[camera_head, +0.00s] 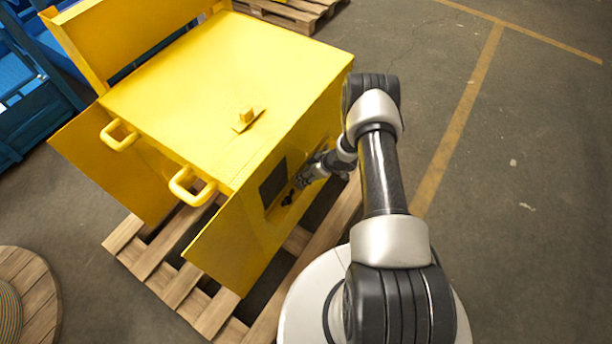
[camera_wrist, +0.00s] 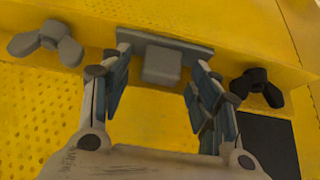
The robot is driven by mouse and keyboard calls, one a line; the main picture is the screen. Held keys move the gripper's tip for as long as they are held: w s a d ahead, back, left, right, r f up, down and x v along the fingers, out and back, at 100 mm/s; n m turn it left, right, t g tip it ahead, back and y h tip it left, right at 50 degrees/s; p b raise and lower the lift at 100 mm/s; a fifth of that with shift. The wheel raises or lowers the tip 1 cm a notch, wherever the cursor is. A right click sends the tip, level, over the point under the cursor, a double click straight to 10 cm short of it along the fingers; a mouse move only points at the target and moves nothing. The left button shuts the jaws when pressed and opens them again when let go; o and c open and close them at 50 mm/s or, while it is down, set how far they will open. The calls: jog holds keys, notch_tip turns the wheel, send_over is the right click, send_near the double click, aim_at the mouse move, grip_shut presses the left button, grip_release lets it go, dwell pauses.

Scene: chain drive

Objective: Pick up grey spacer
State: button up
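The grey spacer, a flat plate with a square block (camera_wrist: 162,65) in its middle, sits on a yellow ledge in the wrist view. My gripper (camera_wrist: 162,62) is open, its two fingers apart on either side of the block with visible gaps. The fingertips overlap the ends of the plate; I cannot tell whether they touch it. In the head view my gripper (camera_head: 300,180) is at the side of the yellow machine (camera_head: 215,75), and the spacer cannot be made out there.
A grey wing nut (camera_wrist: 47,43) is left of the spacer and a black wing nut (camera_wrist: 257,87) is right of it, close to the fingers. A yellow plate with a block (camera_head: 247,118) lies on the machine top. A wooden pallet (camera_head: 165,275) is underneath. Floor at right is clear.

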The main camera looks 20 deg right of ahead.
jog(key=c, duration=1.1)
jog(key=shift+r, duration=0.1)
jog(key=shift+c, duration=0.2)
